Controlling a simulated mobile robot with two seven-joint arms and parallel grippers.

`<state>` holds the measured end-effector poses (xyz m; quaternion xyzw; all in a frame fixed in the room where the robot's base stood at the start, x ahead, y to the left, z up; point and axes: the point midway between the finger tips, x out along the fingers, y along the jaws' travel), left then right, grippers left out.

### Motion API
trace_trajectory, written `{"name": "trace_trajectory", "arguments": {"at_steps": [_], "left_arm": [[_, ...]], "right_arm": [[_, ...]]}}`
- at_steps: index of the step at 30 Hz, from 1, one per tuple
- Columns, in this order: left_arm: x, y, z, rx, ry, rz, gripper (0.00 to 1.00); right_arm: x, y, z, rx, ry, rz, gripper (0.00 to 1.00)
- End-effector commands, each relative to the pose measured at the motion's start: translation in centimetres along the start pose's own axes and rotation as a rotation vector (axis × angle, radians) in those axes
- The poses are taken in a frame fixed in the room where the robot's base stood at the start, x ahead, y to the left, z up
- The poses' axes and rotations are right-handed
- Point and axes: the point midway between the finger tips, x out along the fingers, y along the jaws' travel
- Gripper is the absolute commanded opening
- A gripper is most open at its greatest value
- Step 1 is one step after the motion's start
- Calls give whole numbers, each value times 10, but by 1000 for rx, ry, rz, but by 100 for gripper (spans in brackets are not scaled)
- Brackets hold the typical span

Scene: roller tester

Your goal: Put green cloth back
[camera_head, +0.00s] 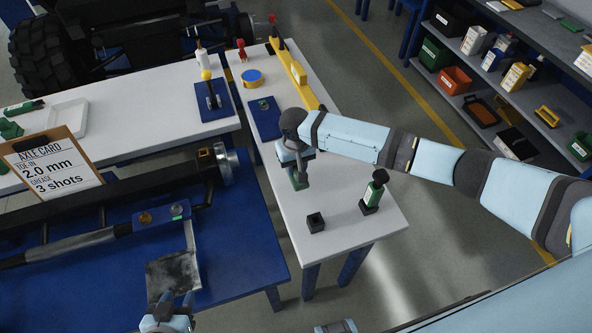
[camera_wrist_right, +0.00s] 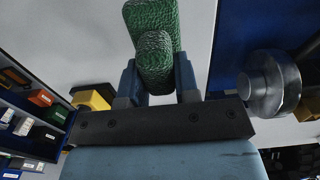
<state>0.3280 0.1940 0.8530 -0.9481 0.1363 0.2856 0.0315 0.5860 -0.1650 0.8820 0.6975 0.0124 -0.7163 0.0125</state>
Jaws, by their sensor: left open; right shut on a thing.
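The green cloth (camera_head: 299,181) is at my right gripper (camera_head: 302,172), over the white side table (camera_head: 345,245). In the right wrist view the green cloth (camera_wrist_right: 153,55) is textured and bunched between the fingers of my right gripper (camera_wrist_right: 157,82), which is shut on it. Part of it extends beyond the fingers above the white surface; whether it touches the table is unclear.
On the side table stand a green bottle (camera_head: 375,187) in a black holder, a small black open block (camera_head: 316,222), a blue mat (camera_head: 263,119), a yellow bar (camera_head: 297,75) and a yellow-blue roll (camera_head: 252,77). Shelves with bins (camera_head: 455,80) stand right. Table surface near the front is partly clear.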

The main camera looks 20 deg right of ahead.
Motion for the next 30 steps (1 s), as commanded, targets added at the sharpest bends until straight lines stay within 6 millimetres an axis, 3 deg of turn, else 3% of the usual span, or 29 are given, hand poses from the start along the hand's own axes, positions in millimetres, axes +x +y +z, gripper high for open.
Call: {"name": "trace_trajectory", "arguments": {"at_steps": [6, 17, 18, 20, 30], "left_arm": [[0, 1, 0, -1, 0, 1, 43], [0, 1, 0, -1, 0, 1, 43], [0, 1, 0, -1, 0, 1, 43], [0, 1, 0, -1, 0, 1, 43], [0, 1, 0, -1, 0, 1, 43]], "right_arm": [[29, 0, -1, 2, -1, 1, 0], [33, 0, -1, 1, -1, 0, 0], [32, 0, -1, 1, 0, 0, 38], [32, 0, -1, 1, 0, 0, 52], [29, 0, -1, 1, 0, 1, 55]]}}
